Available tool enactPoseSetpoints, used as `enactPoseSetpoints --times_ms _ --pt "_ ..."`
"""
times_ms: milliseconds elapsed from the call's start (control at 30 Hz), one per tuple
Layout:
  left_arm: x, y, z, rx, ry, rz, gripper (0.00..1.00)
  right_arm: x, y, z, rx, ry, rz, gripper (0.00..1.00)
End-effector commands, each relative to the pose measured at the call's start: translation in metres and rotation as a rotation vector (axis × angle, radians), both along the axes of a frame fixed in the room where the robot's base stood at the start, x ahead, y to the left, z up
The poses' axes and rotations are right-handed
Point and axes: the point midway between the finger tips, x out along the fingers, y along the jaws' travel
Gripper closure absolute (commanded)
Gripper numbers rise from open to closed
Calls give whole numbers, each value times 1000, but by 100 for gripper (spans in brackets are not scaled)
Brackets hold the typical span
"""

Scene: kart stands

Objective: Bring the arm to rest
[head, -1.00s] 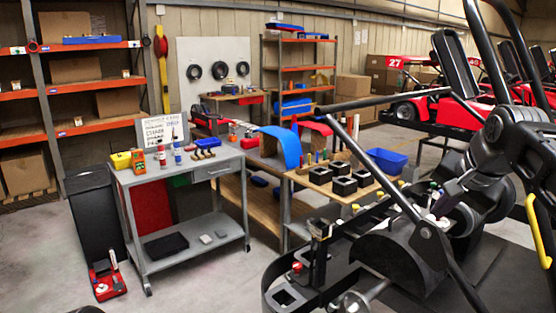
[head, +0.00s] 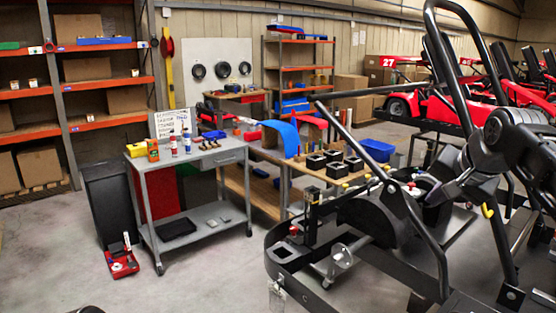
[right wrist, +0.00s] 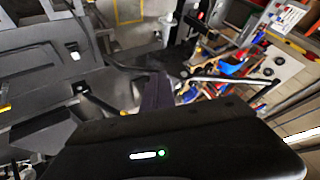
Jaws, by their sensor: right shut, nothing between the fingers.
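My right arm comes in from the right of the head view, over the dark frame of the near kart. Its gripper (head: 436,197) points down and left, with its fingers together and nothing held. In the right wrist view the dark fingers (right wrist: 158,93) show as one closed strip above the camera housing. The near kart's black frame (head: 372,284) lies below and in front of the arm, and its bars cross the view of it. I cannot tell the exact gap between arm and bars. My left gripper does not show.
A grey trolley (head: 200,227) with bottles stands left of centre, beside a dark bin (head: 107,205). A wooden bench (head: 262,152) with black blocks (head: 334,168) and a blue crate (head: 377,149) stands behind the kart.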

Motion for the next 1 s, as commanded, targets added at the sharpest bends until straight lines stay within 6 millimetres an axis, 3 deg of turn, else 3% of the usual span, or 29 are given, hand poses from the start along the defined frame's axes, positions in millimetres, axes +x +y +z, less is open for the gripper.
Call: enactPoseSetpoints --times_ms 133,233,367,467,567,633,767,867,1000 --pt "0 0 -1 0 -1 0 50 19 12 -6 -31 -73 66 100" --pt "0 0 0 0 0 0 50 37 28 -25 -55 -112 126 100" --pt "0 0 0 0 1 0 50 57 50 -63 -77 -138 198 100" --pt "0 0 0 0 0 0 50 69 71 -106 -88 -141 255 100" --pt "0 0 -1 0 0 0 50 76 96 -165 -93 -130 317 100" --pt "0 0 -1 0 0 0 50 74 115 -216 -93 -116 360 100" --pt "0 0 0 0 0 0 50 53 149 -312 -86 -68 425 100" --pt "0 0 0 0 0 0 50 21 171 -382 -74 -16 465 100" --pt "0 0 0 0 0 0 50 -43 197 -470 -52 79 510 100"
